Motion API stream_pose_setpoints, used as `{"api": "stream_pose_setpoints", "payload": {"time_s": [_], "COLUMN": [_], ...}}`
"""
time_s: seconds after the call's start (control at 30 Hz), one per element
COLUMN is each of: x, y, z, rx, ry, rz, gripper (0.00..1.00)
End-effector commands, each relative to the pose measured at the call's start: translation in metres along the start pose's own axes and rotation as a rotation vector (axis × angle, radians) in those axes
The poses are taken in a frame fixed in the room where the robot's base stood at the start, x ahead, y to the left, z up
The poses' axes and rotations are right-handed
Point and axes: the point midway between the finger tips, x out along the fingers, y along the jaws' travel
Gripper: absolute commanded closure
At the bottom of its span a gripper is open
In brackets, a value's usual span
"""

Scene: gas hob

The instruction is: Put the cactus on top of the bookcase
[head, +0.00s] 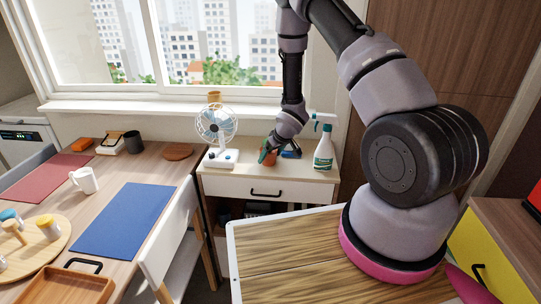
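I cannot tell whether the pot touches the top. The low white cabinet (266,190) has a drawer and an open shelf with dark items below; it may be the bookcase.
A fan (217,130) stands left of my gripper, a spray bottle (324,146) right, and a blue object (291,153) close by. A brown pot (214,97) is on the windowsill (150,107). A table with a blue mat (125,219) and a white chair (170,240) are at left.

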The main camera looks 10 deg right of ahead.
Motion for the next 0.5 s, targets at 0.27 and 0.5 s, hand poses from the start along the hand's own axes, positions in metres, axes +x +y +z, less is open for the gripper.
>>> {"api": "stream_pose_setpoints", "payload": {"time_s": [0.27,0.5], "x": [-0.002,-0.034], "y": [0.0,0.001], "z": [-0.001,-0.003], "rx": [-0.001,-0.001], "ry": [0.001,0.004], "rz": [0.0,0.001], "gripper": [0.0,0.0]}}
